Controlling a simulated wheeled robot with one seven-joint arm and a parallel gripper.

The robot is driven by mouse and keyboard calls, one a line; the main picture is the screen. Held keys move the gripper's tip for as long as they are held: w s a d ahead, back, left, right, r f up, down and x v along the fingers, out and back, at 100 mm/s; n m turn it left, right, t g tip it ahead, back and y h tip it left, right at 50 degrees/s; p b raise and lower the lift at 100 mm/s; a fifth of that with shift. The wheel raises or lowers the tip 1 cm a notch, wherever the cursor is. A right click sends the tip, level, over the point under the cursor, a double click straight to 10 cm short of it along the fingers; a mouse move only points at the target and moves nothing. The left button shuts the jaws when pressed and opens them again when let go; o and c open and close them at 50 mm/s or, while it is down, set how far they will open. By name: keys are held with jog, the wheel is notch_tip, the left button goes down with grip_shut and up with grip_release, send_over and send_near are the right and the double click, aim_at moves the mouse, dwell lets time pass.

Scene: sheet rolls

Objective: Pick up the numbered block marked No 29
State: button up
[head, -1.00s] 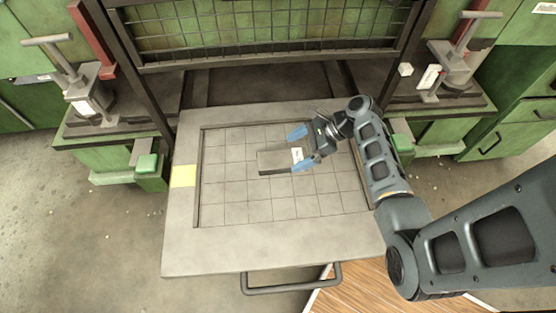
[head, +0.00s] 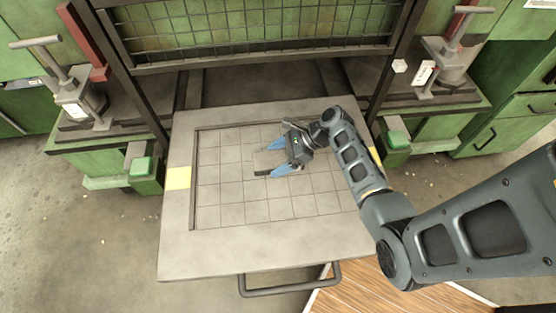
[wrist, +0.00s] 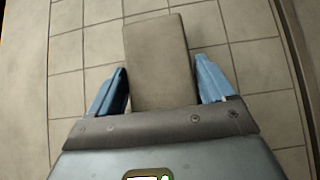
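A grey-beige rectangular block (wrist: 160,60) lies flat on the gridded plate (head: 225,205). In the wrist view it runs lengthwise between my two blue fingers. In the head view only part of the block (head: 266,160) shows, as the gripper covers its right end. My gripper (head: 280,157) is low over the plate, with one finger on each long side of the block. The fingers (wrist: 163,85) look open, with the block close to both; whether either touches is hard to tell. No number is readable on the block now.
The plate sits in a pale table (head: 215,255) with a raised rim and a yellow patch (head: 178,178) at left. A dark mesh guard (head: 260,35) stands behind. Lever-handled devices (head: 75,95) flank the table. The plate around the block is clear.

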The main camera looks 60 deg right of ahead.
jog(key=c, duration=0.9)
jog(key=shift+c, duration=0.3)
jog(key=shift+r, duration=0.15)
